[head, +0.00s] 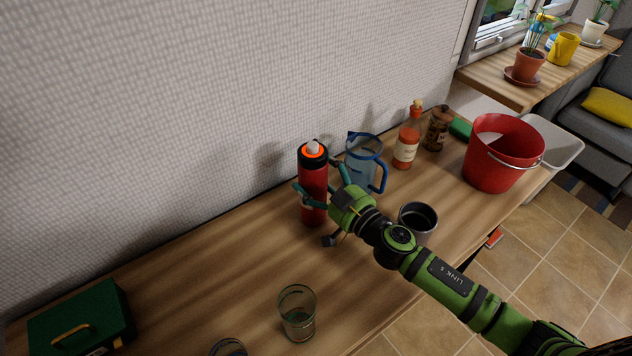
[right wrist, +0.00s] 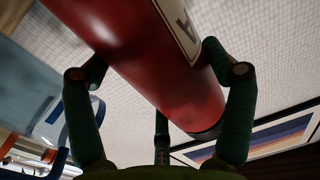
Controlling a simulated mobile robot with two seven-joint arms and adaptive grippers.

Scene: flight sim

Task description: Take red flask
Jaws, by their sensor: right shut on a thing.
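The red flask (head: 313,192) with a black and orange top stands upright on the wooden counter near the wall in the head view. In the right wrist view the flask (right wrist: 160,60) fills the middle, its red body lying between my fingers. My right gripper (head: 322,196) is shut on the flask from the right side, with its fingers around the body. In the right wrist view my right gripper (right wrist: 158,75) has a finger on each side of the flask. Whether the flask's base touches the counter is hard to tell. My left gripper is not in view.
A blue-handled pitcher (head: 362,165) stands just right of the flask. A dark cup (head: 418,220) is beside my arm. An orange bottle (head: 407,142) and a red bucket (head: 492,165) are farther right. A glass (head: 297,318) and green box (head: 80,322) are nearer; the counter left of the flask is clear.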

